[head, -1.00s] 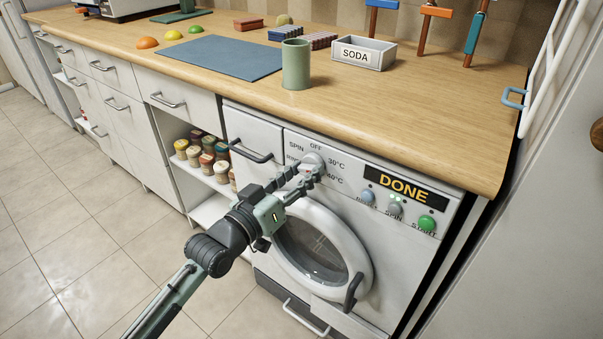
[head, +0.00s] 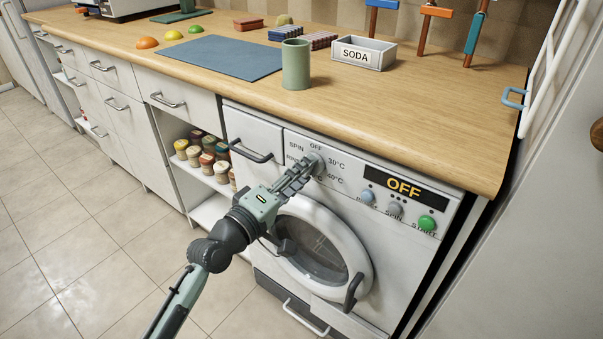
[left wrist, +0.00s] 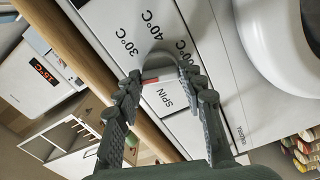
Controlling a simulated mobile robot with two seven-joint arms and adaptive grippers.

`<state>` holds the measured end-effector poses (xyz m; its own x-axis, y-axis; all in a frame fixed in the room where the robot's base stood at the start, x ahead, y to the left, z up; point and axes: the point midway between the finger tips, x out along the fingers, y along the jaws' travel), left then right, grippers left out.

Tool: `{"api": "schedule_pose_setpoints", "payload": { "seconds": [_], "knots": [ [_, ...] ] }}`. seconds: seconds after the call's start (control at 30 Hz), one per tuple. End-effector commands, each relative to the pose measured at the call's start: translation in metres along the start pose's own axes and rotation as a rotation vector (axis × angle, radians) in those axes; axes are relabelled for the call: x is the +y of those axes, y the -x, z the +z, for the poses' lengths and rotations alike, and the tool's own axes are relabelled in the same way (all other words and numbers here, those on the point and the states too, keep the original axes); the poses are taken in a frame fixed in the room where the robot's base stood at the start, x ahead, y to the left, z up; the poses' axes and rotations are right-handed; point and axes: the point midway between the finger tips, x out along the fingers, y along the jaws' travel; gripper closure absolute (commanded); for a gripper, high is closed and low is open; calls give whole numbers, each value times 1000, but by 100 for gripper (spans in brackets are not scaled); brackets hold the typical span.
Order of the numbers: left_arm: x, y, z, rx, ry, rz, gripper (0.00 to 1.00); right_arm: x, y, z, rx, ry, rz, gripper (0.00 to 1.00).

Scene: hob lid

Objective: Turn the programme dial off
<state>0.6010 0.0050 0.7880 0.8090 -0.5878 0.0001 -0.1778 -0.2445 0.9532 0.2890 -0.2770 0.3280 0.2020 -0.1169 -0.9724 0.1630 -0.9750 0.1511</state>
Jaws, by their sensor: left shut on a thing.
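The display (head: 403,188) reads OFF. My right gripper is in neither view.
The round door (head: 366,262) with its dark handle is just below the gripper. Buttons, including a green START button (head: 427,223), lie right of the dial. The wooden counter (head: 440,120) overhangs above, holding a green cup (head: 296,65) and a SODA box (head: 363,54).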

Motion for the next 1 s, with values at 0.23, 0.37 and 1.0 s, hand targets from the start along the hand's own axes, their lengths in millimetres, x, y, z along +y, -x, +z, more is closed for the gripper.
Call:
{"api": "schedule_pose_setpoints", "payload": {
  "seconds": [0.23, 0.37, 1.0],
  "knots": [
    [-1, 0, 1, -1, 179, -1, 90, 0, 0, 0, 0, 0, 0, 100],
    [0, 0, 1, -1, 244, -1, 90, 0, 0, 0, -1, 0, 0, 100],
    [0, 0, 1, -1, 326, -1, 90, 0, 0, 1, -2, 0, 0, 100]
  ]
}}
